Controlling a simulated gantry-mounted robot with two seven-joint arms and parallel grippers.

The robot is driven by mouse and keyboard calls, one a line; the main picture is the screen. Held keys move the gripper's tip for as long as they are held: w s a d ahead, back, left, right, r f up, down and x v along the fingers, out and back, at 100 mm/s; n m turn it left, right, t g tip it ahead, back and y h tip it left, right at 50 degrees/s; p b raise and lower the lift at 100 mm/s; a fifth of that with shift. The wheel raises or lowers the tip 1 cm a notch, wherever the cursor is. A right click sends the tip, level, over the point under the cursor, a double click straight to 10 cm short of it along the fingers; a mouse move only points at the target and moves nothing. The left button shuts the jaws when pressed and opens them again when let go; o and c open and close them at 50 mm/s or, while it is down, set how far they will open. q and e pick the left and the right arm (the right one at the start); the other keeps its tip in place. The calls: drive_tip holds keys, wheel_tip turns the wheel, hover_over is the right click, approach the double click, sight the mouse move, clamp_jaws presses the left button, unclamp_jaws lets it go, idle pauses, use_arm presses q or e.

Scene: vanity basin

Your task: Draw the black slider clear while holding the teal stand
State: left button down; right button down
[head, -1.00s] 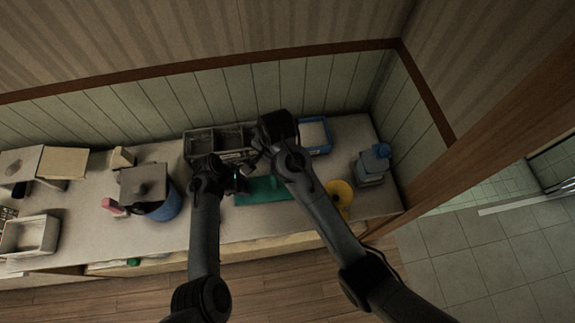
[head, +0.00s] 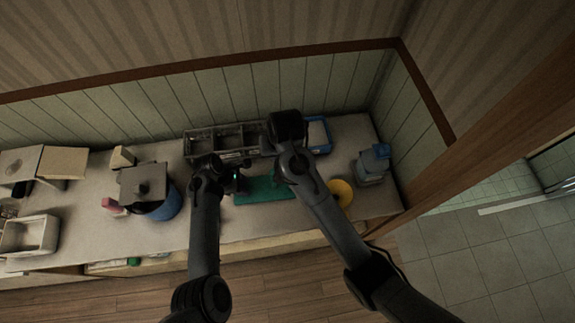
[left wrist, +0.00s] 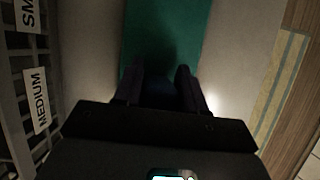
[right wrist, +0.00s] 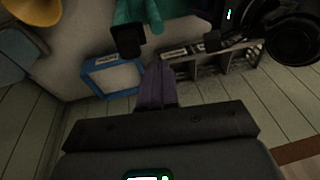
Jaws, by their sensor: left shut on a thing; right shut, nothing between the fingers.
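My left gripper (left wrist: 158,85) is low over the left part of the teal mat (head: 270,190) and shut on the teal stand, which is very dark between the fingers in the left wrist view. In the right wrist view a teal piece (right wrist: 140,12) shows at the top edge, with a black block (right wrist: 127,40) by it that looks like the slider. My right gripper (right wrist: 157,78) is shut and empty, apart from the black block. In the head view its fingers are hidden by my right arm.
A grey compartment organizer (head: 203,146) stands behind the mat, with a blue-rimmed tray (head: 319,133) beside it. A yellow round thing (head: 342,191) and a grey-blue bottle (head: 371,166) are on the right. A blue pot (head: 163,208) stands left of my left arm.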

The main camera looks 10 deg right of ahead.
drive_tip(key=s+x, duration=0.1)
drive_tip(key=x, duration=0.5)
drive_tip(key=shift+s+d+f, duration=0.15)
drive_tip(key=shift+d+f, duration=0.05)
drive_tip(key=shift+d, duration=0.1)
drive_tip(key=shift+d, duration=0.2)
idle(1.7)
drive_tip(key=shift+d, duration=1.15)
drive_tip(key=shift+a, duration=0.15)
drive_tip(key=shift+r, duration=0.15)
drive_tip(key=shift+w+v, duration=0.15)
drive_tip(key=shift+v, duration=0.65)
drive_tip(key=shift+w+v, duration=0.2)
drive_tip(key=shift+v, duration=0.6)
drive_tip(key=shift+a+r, duration=0.25)
drive_tip(key=shift+r, duration=0.35)
drive_tip(key=shift+a+r, duration=0.25)
drive_tip(key=shift+r, duration=0.35)
drive_tip(key=shift+a+r, duration=0.25)
drive_tip(key=shift+r, duration=0.35)
